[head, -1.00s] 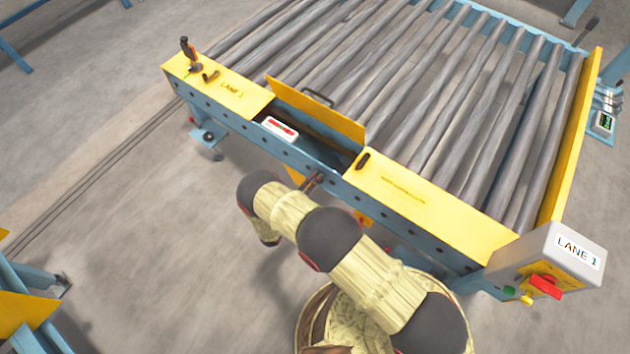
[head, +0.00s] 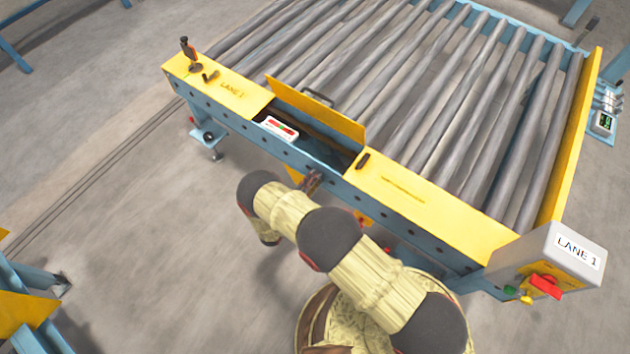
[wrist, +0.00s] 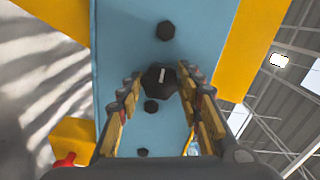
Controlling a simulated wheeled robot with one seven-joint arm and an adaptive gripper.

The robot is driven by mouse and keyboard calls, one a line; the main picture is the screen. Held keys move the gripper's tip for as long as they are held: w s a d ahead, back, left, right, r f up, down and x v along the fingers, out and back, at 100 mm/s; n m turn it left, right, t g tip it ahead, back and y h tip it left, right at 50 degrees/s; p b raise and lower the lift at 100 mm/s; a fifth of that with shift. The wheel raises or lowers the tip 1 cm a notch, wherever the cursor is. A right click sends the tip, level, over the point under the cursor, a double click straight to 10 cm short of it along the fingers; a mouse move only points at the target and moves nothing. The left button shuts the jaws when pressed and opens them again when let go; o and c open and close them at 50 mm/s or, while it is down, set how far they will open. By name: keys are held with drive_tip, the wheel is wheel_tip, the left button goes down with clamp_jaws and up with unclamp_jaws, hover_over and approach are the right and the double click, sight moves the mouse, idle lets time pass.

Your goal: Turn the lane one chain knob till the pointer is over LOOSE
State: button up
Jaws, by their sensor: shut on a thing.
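The chain knob (wrist: 160,78) is dark, with a short white pointer mark on its face. It stands on the blue side rail, and the mark is nearly upright, tilted slightly, in the wrist view. My gripper (wrist: 163,84) is shut on the knob, one padded finger on each side. In the head view my gripper (head: 312,182) is at the blue rail below the open hatch, and the knob is hidden there. A white gauge plate (head: 280,130) with a red and green band sits in the hatch. I cannot read a LOOSE label or the gauge's pointer.
The yellow hatch lid (head: 318,110) stands raised behind the opening. Dark bolts (wrist: 166,31) dot the rail near the knob. A grey LANE 1 box (head: 550,258) with a red switch is at the right. Open floor (head: 150,240) lies left of my arm.

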drive_tip(key=shift+a, duration=0.1)
drive_tip(key=shift+c, duration=0.2)
drive_tip(key=o, duration=1.2)
drive_tip(key=v, duration=1.2)
drive_tip(key=shift+f, duration=0.1)
